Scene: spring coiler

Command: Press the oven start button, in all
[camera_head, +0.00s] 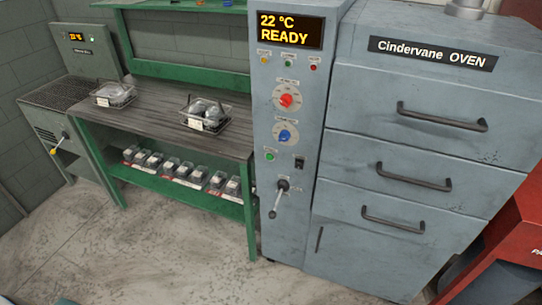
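The grey-blue Cindervane oven (415,130) stands at the right, with three drawers with dark handles, all shut. Its control column shows a display (290,30) reading "22 °C READY". Below the display are small yellow, green and red lamps, a red knob (287,100) and a blue knob (286,136). A round green button (269,156) sits under the knobs at the left, beside a dark switch (299,162). Its label is too small to read, so I cannot tell for sure that it is the start button. A lever (279,196) is lower down. Neither gripper shows.
A green bench (150,110) with a wooden top stands left of the oven, bearing two wire baskets (204,112). Several small boxes (180,170) line its lower shelf. A grey machine (65,110) is at far left, something red (508,235) at right. The floor in front is clear.

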